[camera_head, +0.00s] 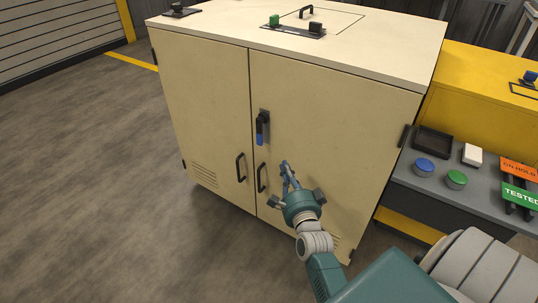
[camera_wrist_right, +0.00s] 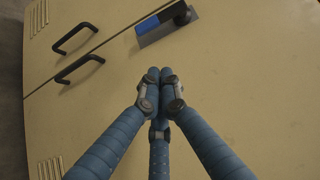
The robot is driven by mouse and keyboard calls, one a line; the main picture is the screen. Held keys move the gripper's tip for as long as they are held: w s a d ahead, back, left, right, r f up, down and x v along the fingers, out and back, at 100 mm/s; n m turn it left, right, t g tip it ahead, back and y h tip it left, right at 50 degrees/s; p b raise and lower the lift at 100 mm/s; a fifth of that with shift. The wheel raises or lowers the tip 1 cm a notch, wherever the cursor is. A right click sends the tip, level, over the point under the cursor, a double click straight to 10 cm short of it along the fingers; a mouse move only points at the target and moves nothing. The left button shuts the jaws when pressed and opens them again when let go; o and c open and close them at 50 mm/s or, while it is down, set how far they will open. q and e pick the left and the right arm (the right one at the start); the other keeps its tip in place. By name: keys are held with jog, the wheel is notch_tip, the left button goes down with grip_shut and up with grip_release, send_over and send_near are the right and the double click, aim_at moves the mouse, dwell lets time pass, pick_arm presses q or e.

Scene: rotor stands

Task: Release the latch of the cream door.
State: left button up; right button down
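The cream cabinet's right door (camera_head: 340,125) stands closed beside its left door (camera_head: 205,105). Its latch (camera_head: 260,130) is a blue-tipped handle on a grey plate, hanging downward near the door seam. The latch also shows at the top of the right wrist view (camera_wrist_right: 150,24). My right gripper (camera_head: 286,166) is in front of the right door, below and right of the latch and apart from it. In the right wrist view its blue fingers (camera_wrist_right: 159,74) meet at the tips with nothing between them. My left gripper is not in view.
Black door handles (camera_head: 240,168) (camera_head: 261,178) flank the seam below the latch. A grey bench (camera_head: 450,192) with a black tray (camera_head: 433,142), round pots and signs stands at the right. Open floor (camera_head: 90,180) lies to the left.

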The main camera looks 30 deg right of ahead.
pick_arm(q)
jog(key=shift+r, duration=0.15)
pick_arm(e)
jog(key=shift+d+r, duration=0.1)
jog(key=shift+r, duration=0.2)
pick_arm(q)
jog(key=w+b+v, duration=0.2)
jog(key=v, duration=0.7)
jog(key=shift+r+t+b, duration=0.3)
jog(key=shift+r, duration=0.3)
pick_arm(e)
jog(key=a+x, duration=0.1)
jog(key=x, duration=0.7)
jog(key=w+a+x, duration=0.1)
jog(key=x, duration=0.4)
jog(key=shift+a, duration=0.3)
jog(key=shift+s+h, duration=0.1)
jog(key=shift+h, duration=0.2)
pick_arm(q)
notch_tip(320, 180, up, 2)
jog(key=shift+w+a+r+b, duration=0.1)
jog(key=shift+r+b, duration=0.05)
jog(key=shift+b, duration=0.25)
pick_arm(e)
jog(key=shift+w+f+m, duration=0.15)
jog(key=shift+w+m, duration=0.05)
jog(key=shift+m, duration=0.1)
